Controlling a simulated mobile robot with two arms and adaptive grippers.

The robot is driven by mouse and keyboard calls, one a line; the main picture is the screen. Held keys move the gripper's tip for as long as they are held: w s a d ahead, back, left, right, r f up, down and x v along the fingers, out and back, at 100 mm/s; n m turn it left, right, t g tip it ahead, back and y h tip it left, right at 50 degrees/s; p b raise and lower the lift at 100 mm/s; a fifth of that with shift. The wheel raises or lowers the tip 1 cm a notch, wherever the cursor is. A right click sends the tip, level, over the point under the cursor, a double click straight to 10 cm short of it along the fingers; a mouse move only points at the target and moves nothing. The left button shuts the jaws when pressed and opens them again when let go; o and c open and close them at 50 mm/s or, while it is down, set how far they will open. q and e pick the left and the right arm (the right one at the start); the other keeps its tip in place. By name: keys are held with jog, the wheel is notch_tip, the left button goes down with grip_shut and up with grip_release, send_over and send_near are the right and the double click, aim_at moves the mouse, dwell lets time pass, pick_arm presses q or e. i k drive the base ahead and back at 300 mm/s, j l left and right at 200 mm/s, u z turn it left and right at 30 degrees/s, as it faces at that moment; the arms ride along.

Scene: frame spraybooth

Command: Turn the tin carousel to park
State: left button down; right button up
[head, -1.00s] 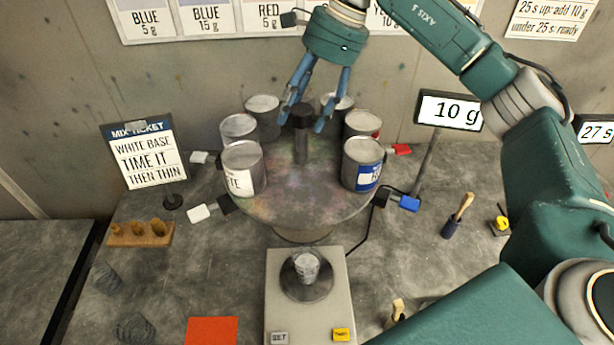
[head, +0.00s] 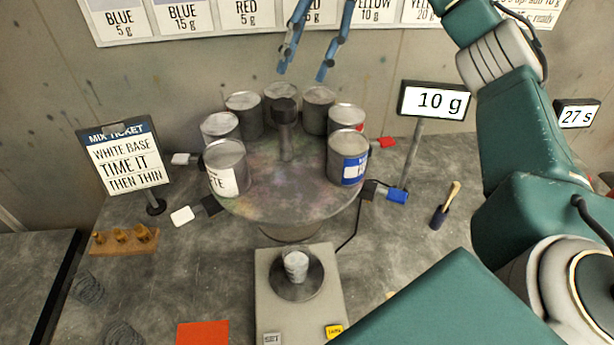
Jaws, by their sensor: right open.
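The tin carousel (head: 287,190) is a round, paint-stained turntable with a dark central post and knob (head: 285,112). Several grey tins stand around its rim. A white-labelled tin (head: 225,168) is at front left, a blue-labelled tin (head: 347,158) at front right, and a red-labelled tin (head: 346,118) behind that. My right gripper (head: 303,76) is open and empty, above and behind the knob, apart from it. Its upper part is cut off by the top edge. My left gripper is not in view.
A scale (head: 300,300) with a small cup (head: 296,265) stands in front of the carousel. A display reading 10 g (head: 434,101) is at right, a mix ticket stand (head: 123,158) at left. Coloured tabs stick out around the carousel.

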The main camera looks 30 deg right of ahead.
aim_at(284, 166)
jog(key=k+j, duration=0.75)
jog(key=k, duration=0.1)
